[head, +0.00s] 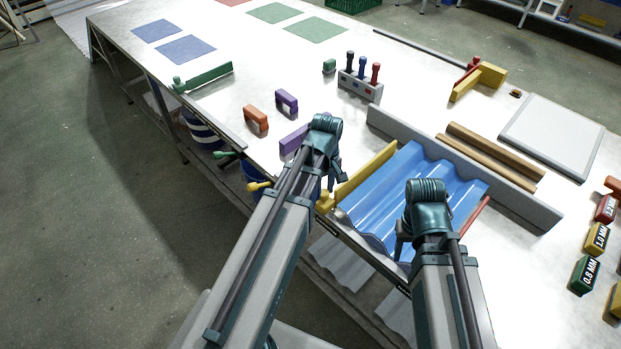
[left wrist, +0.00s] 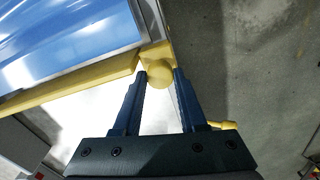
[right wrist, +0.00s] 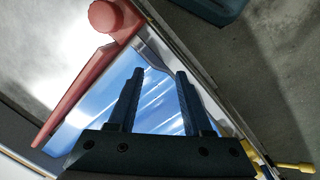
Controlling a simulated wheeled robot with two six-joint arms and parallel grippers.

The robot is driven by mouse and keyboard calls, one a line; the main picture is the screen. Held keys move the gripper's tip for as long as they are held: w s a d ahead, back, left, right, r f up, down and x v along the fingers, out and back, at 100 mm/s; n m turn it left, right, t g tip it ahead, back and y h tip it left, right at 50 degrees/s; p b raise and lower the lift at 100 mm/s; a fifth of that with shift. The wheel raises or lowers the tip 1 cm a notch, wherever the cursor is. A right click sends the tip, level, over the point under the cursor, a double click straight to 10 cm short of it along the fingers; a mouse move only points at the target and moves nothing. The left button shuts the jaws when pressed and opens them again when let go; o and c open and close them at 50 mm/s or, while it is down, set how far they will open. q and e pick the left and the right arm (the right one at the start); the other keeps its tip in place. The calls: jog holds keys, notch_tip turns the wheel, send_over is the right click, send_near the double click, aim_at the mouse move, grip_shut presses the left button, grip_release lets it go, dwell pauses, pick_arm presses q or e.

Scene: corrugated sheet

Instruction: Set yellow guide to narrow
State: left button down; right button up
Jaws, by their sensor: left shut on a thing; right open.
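The yellow guide (head: 366,172) is a long bar along the left side of the blue corrugated sheet (head: 408,187). Its round yellow knob (left wrist: 160,74) sits at the table's front edge, between the fingertips of my left gripper (left wrist: 161,80), which is shut on it. In the head view my left gripper (head: 332,185) partly hides that knob. The yellow bar (left wrist: 75,92) lies along the sheet's edge in the left wrist view. My right gripper (right wrist: 163,75) is open and empty above the sheet, near the red guide (right wrist: 75,95) and its round red knob (right wrist: 104,16).
A grey fence (head: 470,170) stands behind the sheet, with brown bars (head: 490,155) beyond it. Purple blocks (head: 287,101) and an orange block (head: 256,120) are to the left. Labelled gauge blocks (head: 585,275) lie at the right. A yellow-tipped lever (head: 258,186) sticks out from the front edge.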

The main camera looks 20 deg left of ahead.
pick_arm(q)
jog(key=shift+s+d, duration=0.3)
jog(key=shift+d, duration=0.4)
jog(key=c, duration=0.7)
grip_release()
jog(key=shift+c, duration=0.2)
jog(key=shift+r, duration=0.15)
pick_arm(e)
jog(key=shift+r, duration=0.1)
pick_arm(q)
notch_tip(320, 180, up, 14)
jog(key=p, duration=1.3)
jog(key=shift+f+p, duration=0.25)
jog(key=shift+p, duration=0.15)
pick_arm(e)
notch_tip(320, 180, up, 14)
jog(key=shift+f, duration=0.2)
